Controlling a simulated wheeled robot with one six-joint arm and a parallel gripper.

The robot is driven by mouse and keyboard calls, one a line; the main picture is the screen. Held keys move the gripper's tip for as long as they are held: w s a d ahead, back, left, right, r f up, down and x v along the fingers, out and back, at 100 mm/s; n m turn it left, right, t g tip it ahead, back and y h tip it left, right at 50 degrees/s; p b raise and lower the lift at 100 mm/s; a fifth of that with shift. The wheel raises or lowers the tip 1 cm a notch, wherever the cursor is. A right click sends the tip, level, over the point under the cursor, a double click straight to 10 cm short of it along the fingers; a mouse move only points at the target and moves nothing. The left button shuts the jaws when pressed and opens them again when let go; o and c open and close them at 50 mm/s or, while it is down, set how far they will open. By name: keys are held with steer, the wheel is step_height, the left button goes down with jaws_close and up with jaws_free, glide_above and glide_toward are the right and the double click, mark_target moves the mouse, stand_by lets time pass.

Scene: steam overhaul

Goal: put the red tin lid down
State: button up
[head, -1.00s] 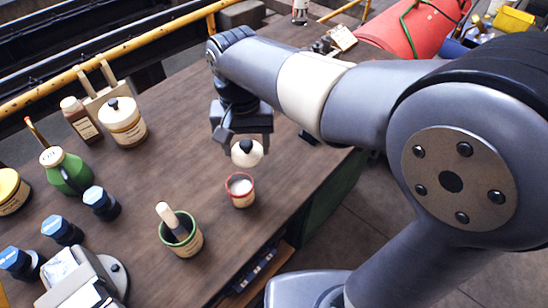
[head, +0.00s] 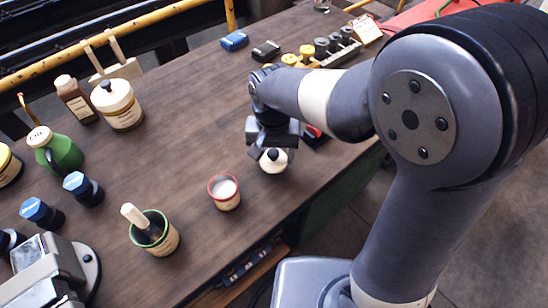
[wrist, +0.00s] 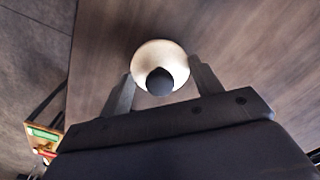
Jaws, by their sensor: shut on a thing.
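The red tin lid (head: 273,161) is a cream disc with a black knob on top. My gripper (head: 270,149) is shut on it, and the lid lies level to the right of and beyond the red-rimmed tin (head: 224,192). In the wrist view the lid (wrist: 160,55) sits between the two fingers of my gripper (wrist: 161,72), with brown table around it. The red tin stands open with pale contents showing. I cannot tell whether the lid touches the table or hangs just above it.
A green-rimmed pot (head: 155,235) with a brush stands left of the tin. A dark object with a red part (head: 314,135) lies close behind the gripper. A rack (head: 325,48) stands farther back. The table (head: 190,130) is clear left of the lid.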

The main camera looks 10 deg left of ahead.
mark_target(273, 161)
steer(key=shift+f, duration=1.35)
steer(key=shift+f, duration=0.1)
steer(key=shift+f, duration=0.15)
steer(key=o, duration=1)
step_height(273, 161, up, 13)
steer(key=shift+f, duration=0.2)
